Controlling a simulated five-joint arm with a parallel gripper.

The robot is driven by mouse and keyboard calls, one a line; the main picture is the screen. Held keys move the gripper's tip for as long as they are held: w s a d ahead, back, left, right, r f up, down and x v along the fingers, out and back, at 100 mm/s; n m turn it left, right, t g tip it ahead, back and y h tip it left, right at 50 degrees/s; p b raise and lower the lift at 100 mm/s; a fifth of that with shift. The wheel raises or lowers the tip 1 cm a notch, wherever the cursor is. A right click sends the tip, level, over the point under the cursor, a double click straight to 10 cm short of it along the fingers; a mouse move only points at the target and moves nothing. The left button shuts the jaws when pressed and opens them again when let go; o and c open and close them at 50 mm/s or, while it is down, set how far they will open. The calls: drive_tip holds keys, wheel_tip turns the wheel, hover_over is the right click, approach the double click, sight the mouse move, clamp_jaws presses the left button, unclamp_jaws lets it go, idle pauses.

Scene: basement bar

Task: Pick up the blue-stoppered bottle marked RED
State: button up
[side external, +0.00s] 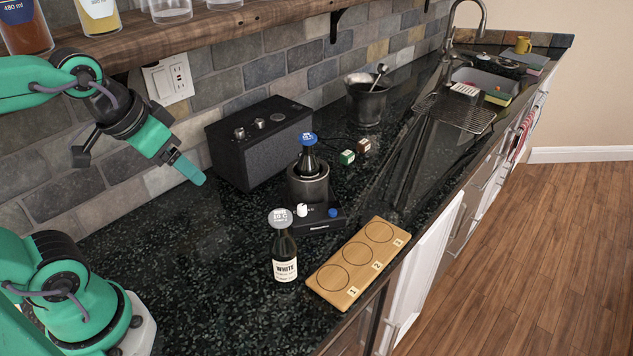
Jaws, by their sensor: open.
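A dark bottle (309,160) with a blue stopper (307,140) stands in a dark metal cylindrical holder (308,186) on the counter. Its lower part is hidden inside the holder, so no RED label shows. A second dark bottle (285,250) has a grey stopper and a label reading WHITE; it stands upright in front, on the bare counter. My gripper (187,167) is in the air at the left, pointing down and right, open and empty. It is well to the left of the blue-stoppered bottle and apart from everything.
A black speaker box (262,145) stands behind the holder. A low black box (325,215) with knobs lies just in front of it. A wooden board (358,262) with numbered circles lies near the counter edge. Two small cubes (348,157) and a metal bucket (366,105) stand beyond.

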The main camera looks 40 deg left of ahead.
drive_tip(key=w+r+m+g, duration=0.1)
drive_tip(key=w+r, duration=0.2)
drive_tip(key=w, duration=0.3)
drive_tip(key=m+g, duration=0.3)
drive_tip(key=g, duration=0.1)
hover_over(309, 156)
drive_tip(key=f, duration=0.8)
drive_tip(key=shift+a+f, duration=0.4)
drive_tip(key=shift+w+f+g, duration=0.3)
drive_tip(key=shift+w+f, duration=0.05)
drive_tip(key=shift+f, duration=3.9)
clamp_jaws()
